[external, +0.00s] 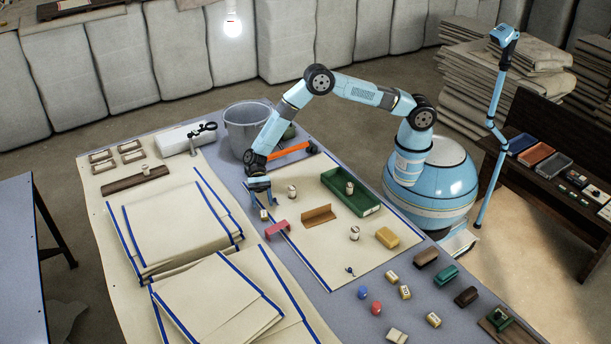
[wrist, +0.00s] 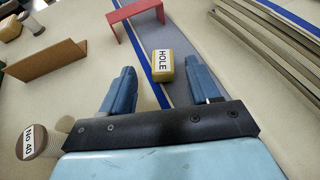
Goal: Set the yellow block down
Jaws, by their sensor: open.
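A small yellow block (wrist: 162,67) with a white label reading "HOLE" lies on or beside a blue stripe, ahead of my fingertips in the wrist view. It also shows in the external view (external: 264,215), just below my gripper. My gripper (external: 263,203) is open, its two blue fingers pointing down. In the wrist view the fingers (wrist: 160,88) are wide apart, with the block centred between and slightly beyond their tips. No contact shows between the block and either finger. A larger yellow block (external: 387,238) lies farther right on the cream cloth.
A red bracket (external: 278,229) stands close to the small block. A brown angle piece (external: 318,216), labelled spools and a green tray (external: 351,193) lie to the right. Stacked cream sheets (external: 175,222) with blue edges lie to the left. A grey bucket (external: 245,127) stands behind.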

